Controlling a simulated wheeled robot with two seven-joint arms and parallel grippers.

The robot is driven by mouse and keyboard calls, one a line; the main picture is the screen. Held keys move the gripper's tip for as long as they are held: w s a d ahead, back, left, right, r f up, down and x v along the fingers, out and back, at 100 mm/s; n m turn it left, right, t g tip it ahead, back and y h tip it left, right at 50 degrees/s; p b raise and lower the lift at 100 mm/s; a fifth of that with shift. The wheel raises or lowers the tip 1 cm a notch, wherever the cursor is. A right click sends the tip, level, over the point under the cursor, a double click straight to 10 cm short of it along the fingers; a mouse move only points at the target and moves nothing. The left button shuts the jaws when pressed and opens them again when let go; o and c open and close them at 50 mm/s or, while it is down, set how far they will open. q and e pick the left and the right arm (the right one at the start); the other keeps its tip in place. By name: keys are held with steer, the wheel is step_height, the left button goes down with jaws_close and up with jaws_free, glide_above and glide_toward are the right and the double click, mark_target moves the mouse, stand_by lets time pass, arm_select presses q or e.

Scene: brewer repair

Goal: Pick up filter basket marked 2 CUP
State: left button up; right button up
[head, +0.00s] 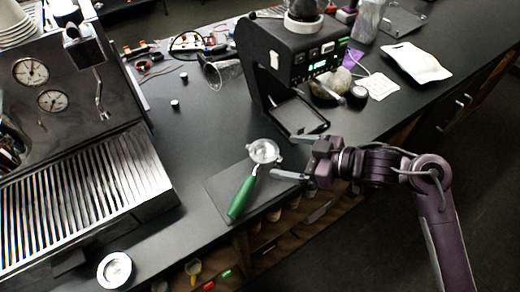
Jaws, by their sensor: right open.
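No 2 CUP marking is legible in the head view, so I cannot tell which thing is the marked basket. A portafilter with a green handle (241,197) lies on a dark mat (222,186) near the counter's front edge. Its round metal head (264,151) points away from the edge, and I cannot tell whether a basket sits in it. Another round metal piece (115,270) is at the lower left by the counter edge. My right gripper (279,157) is open and empty, its fingers just right of the portafilter head. My left gripper is out of view.
An espresso machine (85,190) with gauges and a slatted tray fills the left. A black grinder (275,65) stands behind the mat. A white bag (415,62) lies at the right. The counter left of the mat is fairly clear.

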mark_target(274, 155)
steer(key=shift+p+x, duration=0.45)
steer(key=shift+x, duration=0.75)
steer(key=x, duration=0.2)
steer(key=shift+w+a+f, duration=0.15)
steer(key=shift+a+f, duration=0.05)
steer(key=shift+a, duration=0.05)
steer(key=shift+w+a+f, duration=0.1)
steer(key=shift+a+f, duration=0.05)
steer(key=shift+a, duration=0.05)
steer(key=c, duration=1)
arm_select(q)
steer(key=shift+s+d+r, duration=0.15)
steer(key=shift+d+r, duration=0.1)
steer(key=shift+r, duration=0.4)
